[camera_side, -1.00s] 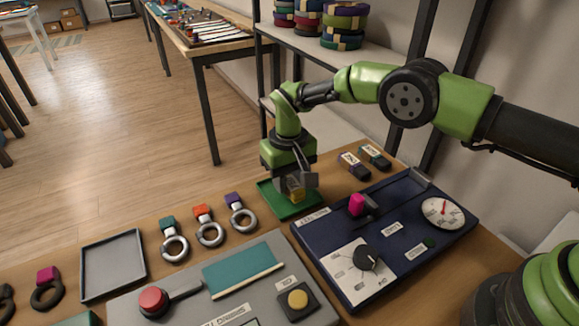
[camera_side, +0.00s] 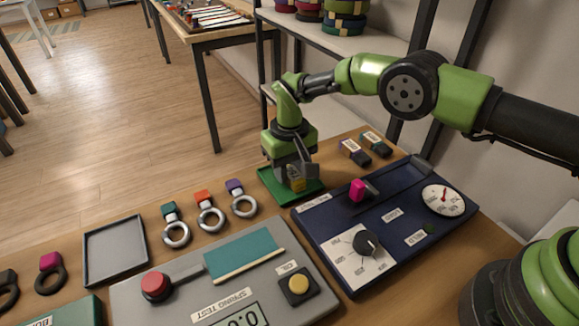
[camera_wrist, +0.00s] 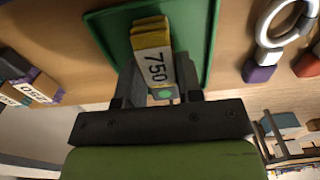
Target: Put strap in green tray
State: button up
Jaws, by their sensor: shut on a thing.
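In the side view the strap (camera_side: 298,185) sits between my fingers, over the green tray (camera_side: 272,191). My gripper (camera_side: 298,178) is shut on it and points down. In the wrist view my gripper (camera_wrist: 158,95) holds the label end, and the yellow end lies over the tray (camera_wrist: 195,20). Whether the strap touches the tray floor cannot be told.
A navy panel (camera_side: 400,235) with a pink block, knob and dial stands right of the tray. Two dark labelled straps (camera_side: 354,152) lie behind it. Several ringed tags (camera_side: 242,203), an empty grey tray (camera_side: 115,250) and a grey test panel (camera_side: 190,300) lie left and in front.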

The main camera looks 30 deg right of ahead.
jog(key=shift+f, duration=0.3)
jog(key=o, duration=1.1)
jog(key=shift+c, duration=0.2)
notch_tip(320, 180, up, 11)
dwell(0.3)
